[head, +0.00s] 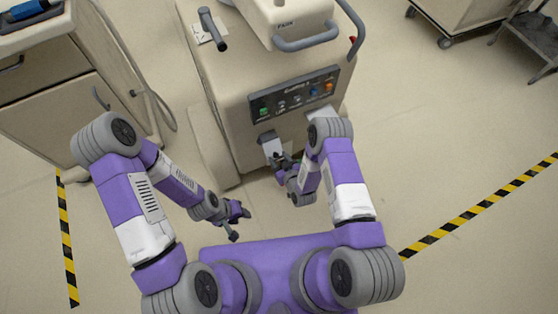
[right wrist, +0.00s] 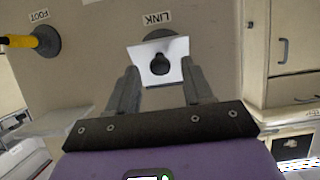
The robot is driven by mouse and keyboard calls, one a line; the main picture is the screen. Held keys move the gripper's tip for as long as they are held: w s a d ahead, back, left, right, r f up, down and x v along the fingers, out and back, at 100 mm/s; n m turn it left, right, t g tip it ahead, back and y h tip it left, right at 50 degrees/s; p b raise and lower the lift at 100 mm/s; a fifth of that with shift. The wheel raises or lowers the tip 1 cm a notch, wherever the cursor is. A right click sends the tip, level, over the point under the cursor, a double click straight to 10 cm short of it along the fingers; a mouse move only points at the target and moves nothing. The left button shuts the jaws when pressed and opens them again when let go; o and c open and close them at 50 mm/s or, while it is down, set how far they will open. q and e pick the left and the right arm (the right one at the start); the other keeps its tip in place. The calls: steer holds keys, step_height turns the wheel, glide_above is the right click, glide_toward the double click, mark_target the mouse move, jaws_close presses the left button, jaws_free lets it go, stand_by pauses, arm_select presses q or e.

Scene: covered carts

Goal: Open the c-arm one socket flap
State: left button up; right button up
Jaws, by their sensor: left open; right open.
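The C-arm cart (head: 228,77) stands ahead in the head view, with a labelled panel (head: 293,92) on its near face. In the right wrist view a pale flap (right wrist: 143,62) with a dark keyhole-shaped mark sits at the label LINK, which appears upside down. A dark round rim shows behind its upper edge; I cannot tell how far the flap is tilted. My right gripper (right wrist: 160,68) is open, with its fingers either side of the flap; contact is unclear. In the head view the right gripper (head: 282,160) is low at the cart's front. My left gripper (head: 237,223) is open and empty, away from the cart.
A yellow plug (right wrist: 22,41) sits in a socket by the label FOOT. A drawer cabinet (head: 50,105) stands at the left, with a cable along its side. Another cart (head: 455,12) is at the far right. Floor between the striped tapes (head: 480,205) is mostly clear.

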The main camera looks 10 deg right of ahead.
steer(key=shift+w+a, duration=0.1)
steer(key=shift+w, duration=0.15)
steer(key=shift+c, duration=0.2)
jaws_close()
